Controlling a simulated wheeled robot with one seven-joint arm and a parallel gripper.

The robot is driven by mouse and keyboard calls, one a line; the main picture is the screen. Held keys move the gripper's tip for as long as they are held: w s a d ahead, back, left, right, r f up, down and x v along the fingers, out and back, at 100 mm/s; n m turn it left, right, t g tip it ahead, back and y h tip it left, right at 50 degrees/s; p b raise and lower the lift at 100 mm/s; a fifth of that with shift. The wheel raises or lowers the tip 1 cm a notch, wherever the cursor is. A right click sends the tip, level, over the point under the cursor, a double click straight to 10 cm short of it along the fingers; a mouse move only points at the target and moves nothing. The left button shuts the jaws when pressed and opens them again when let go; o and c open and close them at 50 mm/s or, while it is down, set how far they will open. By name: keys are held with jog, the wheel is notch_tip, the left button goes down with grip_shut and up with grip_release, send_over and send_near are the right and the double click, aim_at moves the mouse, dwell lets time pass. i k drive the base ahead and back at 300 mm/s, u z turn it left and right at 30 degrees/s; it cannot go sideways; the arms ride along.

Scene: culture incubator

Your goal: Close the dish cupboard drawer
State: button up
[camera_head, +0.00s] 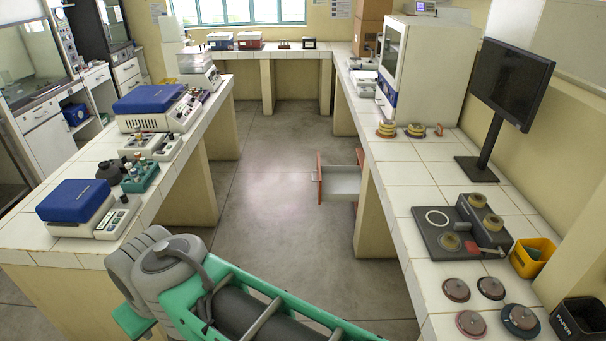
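An open drawer (341,187) juts out from under the right-hand bench into the aisle, near the middle of the view. Its front panel is reddish brown and its inside is pale and looks empty. A reddish-brown edge behind it, at the bench side, is partly hidden by the bench. I cannot tell how far the drawer is pulled out, as its back end is hidden. My grey and green arm crosses the bottom of the view, well short of the drawer. My gripper is outside the frame.
The left bench (55,237) carries blue-lidded instruments. The right bench (402,176) carries a monitor (508,82), a white cabinet (424,70), a dark plate device (440,239) and several round dishes. The grey floor (275,210) between the benches is clear around the drawer.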

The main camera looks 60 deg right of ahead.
aim_at(335, 183)
jog(key=z, duration=0.2)
jog(key=i, duration=1)
jog(key=z, duration=1.25)
jog(key=i, duration=0.75)
jog(key=z, duration=1.4)
jog(key=i, duration=2.15)
jog(key=u, duration=3.05)
